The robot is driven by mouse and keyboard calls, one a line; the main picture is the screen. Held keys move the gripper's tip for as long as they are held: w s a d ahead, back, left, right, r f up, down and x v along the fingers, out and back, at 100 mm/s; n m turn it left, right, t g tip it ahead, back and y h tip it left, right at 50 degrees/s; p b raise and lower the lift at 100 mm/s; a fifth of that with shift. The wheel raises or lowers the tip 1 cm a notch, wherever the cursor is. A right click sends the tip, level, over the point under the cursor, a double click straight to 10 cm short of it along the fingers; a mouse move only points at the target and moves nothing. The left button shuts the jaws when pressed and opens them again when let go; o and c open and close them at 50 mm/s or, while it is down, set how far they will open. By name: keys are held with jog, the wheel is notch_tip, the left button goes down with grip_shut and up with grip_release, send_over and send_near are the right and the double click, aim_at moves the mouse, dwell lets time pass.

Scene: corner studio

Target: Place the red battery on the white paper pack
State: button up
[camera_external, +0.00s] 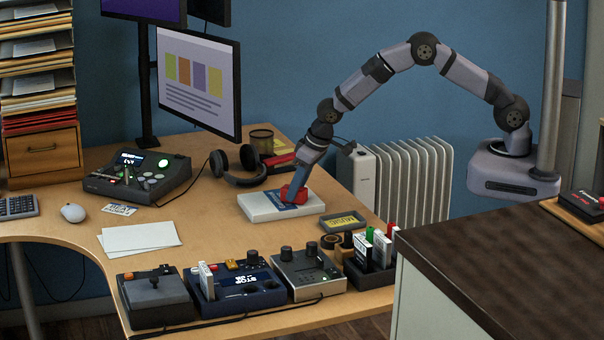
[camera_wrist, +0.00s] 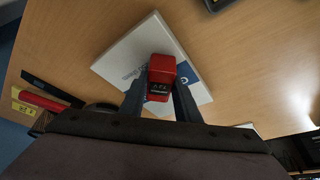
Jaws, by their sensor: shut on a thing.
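The red battery (camera_wrist: 161,71) is a small red block with a dark label. My gripper (camera_wrist: 160,103) is shut on it, one finger on each side. In the external view, the battery (camera_external: 286,193) is low over the white paper pack (camera_external: 258,210). The pack lies flat on the wooden desk, with blue print on top, and also shows behind the battery in the wrist view (camera_wrist: 122,62). I cannot tell whether the battery touches the pack. My gripper (camera_external: 297,190) points down and slightly left there.
Headphones (camera_external: 238,169) and a red object (camera_external: 280,160) lie behind the pack. A yellow-labelled box (camera_external: 343,221) is at its right. Control boxes (camera_external: 237,287) line the front edge. White sheets (camera_external: 139,239) lie to the left, with bare desk between.

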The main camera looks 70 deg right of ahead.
jog(key=shift+f, duration=0.1)
jog(key=o, duration=1.2)
jog(key=shift+r, duration=0.25)
jog(key=b+v, duration=0.2)
jog(key=v, duration=0.9)
jog(key=shift+s+r, duration=0.25)
jog(key=shift+r, duration=0.1)
jog(key=shift+s+d, duration=0.1)
